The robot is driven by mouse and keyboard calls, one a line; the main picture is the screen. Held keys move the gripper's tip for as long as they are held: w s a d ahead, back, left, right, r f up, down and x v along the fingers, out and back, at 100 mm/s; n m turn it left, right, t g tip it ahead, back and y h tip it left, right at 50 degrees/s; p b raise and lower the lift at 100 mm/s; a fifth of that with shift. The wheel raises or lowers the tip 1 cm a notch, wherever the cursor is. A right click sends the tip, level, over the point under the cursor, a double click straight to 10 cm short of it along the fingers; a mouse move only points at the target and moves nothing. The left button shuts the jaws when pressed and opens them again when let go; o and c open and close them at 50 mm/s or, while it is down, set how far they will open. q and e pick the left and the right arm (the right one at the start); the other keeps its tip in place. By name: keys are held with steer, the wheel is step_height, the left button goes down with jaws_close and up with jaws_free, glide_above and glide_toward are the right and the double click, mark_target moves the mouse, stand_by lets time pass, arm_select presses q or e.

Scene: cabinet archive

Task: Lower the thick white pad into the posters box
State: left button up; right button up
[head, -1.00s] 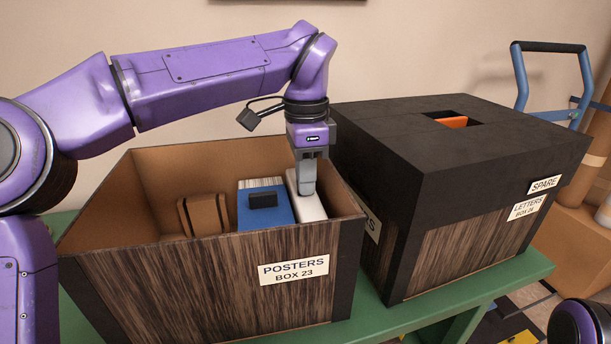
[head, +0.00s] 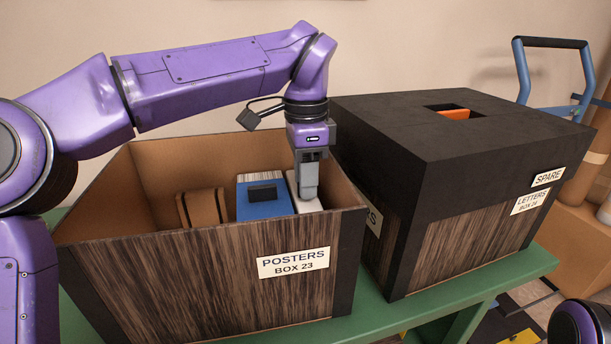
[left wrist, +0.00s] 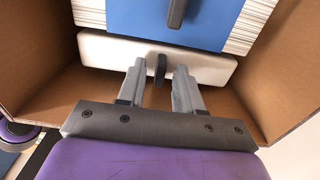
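The thick white pad (head: 310,205) stands inside the posters box (head: 210,285), at its right end beside a blue folder (head: 250,208). In the left wrist view the pad (left wrist: 105,52) shows a dark upright tab (left wrist: 158,68) on its top. My left gripper (head: 307,195) reaches down into the box over the pad. In the left wrist view its fingers (left wrist: 160,82) stand on either side of the tab, with a gap showing on both sides. The pad's underside is hidden by the box's front wall. My right gripper is not in view.
A brown file (head: 202,208) stands left of the blue folder, with free room further left in the box. A dark-lidded letters box (head: 440,245) stands close on the right. Both boxes rest on a green table (head: 400,312). A blue trolley (head: 522,75) is behind.

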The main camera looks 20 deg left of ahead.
arm_select(q)
steer(key=shift+r+p, duration=2.65)
steer(key=shift+r, duration=0.85)
step_height(320, 180, up, 11)
steer(key=p, duration=0.3)
steer(key=shift+f+p, duration=0.2)
steer(key=shift+p, duration=0.1)
